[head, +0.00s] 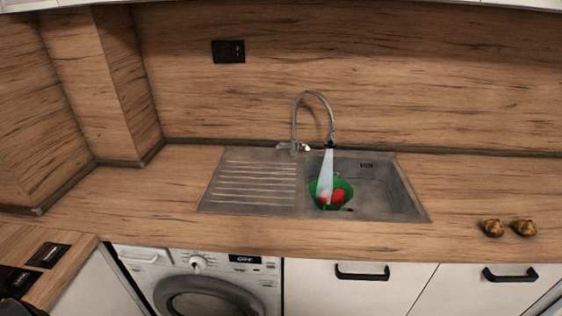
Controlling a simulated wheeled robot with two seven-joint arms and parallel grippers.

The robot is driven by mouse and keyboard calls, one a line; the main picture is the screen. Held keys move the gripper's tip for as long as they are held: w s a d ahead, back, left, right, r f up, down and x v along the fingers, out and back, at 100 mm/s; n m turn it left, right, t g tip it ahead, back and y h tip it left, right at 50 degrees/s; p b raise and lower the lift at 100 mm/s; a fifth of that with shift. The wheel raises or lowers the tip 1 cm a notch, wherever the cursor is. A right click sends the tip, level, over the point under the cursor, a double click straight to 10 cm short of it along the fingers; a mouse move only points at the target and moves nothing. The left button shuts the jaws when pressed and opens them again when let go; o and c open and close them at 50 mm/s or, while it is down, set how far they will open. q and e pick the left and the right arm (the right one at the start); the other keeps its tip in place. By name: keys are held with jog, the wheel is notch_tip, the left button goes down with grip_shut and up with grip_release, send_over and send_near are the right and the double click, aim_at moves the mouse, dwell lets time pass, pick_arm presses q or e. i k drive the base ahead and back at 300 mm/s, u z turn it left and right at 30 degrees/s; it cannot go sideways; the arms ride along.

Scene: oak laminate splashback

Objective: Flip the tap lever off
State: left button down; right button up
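A chrome gooseneck tap (294,118) stands behind the sink at the back of the counter. A pale stream of water (326,170) runs from the spout into the basin. The grey sink (385,190) has its basin on the right and a ribbed drainboard on the left. A green bowl (345,188) with red items (338,196) in it sits in the basin under the stream. Neither of my grippers can be made out in the head view.
Two brownish, bulb-like items (493,228) (524,228) lie on the counter at right. A washing machine (215,280) and white drawers with black handles (362,272) are below. Black sockets (228,51) are on the splashback. The counter left of the sink is clear.

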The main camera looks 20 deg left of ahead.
aim_at(283, 144)
jog(key=k, duration=1.05)
jog(key=z, duration=0.55)
jog(key=i, duration=1.45)
jog(key=u, duration=0.55)
